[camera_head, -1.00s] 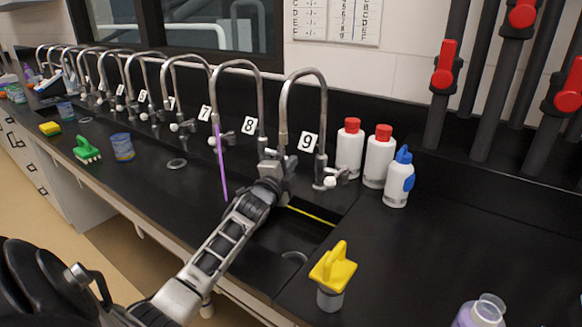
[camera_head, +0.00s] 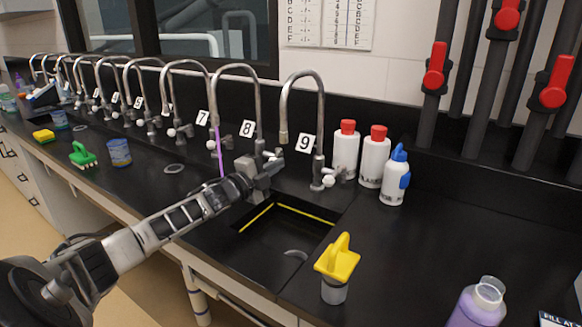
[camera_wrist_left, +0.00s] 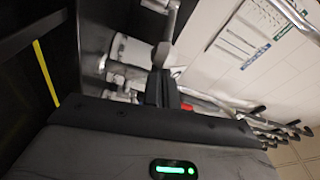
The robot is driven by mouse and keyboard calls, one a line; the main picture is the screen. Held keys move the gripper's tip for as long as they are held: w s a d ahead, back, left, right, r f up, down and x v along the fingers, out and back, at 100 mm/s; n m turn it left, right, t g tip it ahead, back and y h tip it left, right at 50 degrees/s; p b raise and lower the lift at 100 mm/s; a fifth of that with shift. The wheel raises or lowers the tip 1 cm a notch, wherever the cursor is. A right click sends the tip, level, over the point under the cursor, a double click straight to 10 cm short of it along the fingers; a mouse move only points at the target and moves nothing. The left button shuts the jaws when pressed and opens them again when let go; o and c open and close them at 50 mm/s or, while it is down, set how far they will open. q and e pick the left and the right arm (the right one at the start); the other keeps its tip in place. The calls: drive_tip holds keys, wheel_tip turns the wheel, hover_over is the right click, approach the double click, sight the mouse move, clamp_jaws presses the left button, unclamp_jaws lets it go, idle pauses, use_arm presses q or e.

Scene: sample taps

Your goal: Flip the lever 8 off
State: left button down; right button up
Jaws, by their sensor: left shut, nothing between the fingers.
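Tap 8, a grey gooseneck tap (camera_head: 259,110), stands behind the sink, with its number card (camera_head: 247,129) beside the riser. Its small lever (camera_head: 277,153) sits low on the riser, partly hidden by my gripper. My left gripper (camera_head: 268,168) is shut and empty, close in front of and below that lever; I cannot tell whether they touch. In the left wrist view, the dark fingers (camera_wrist_left: 160,88) are together, with a grey metal tap part (camera_wrist_left: 166,48) just beyond their tips. My right gripper is not in view.
Tap 9 (camera_head: 321,125) is close on the right, tap 7 (camera_head: 209,95) on the left. A purple stick (camera_head: 220,150) stands left of my gripper. Bottles (camera_head: 345,150) stand right of tap 9.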

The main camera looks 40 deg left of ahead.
use_arm(q)
drive_tip(key=shift+s+a+b, duration=0.15)
drive_tip(key=shift+s+a, duration=0.25)
drive_tip(key=shift+a, duration=0.4)
drive_tip(key=shift+s+a+b, duration=0.15)
drive_tip(key=shift+s+a, duration=0.2)
drive_tip(key=shift+a, duration=0.4)
drive_tip(key=shift+s+a, duration=0.1)
drive_tip(key=shift+a, duration=0.25)
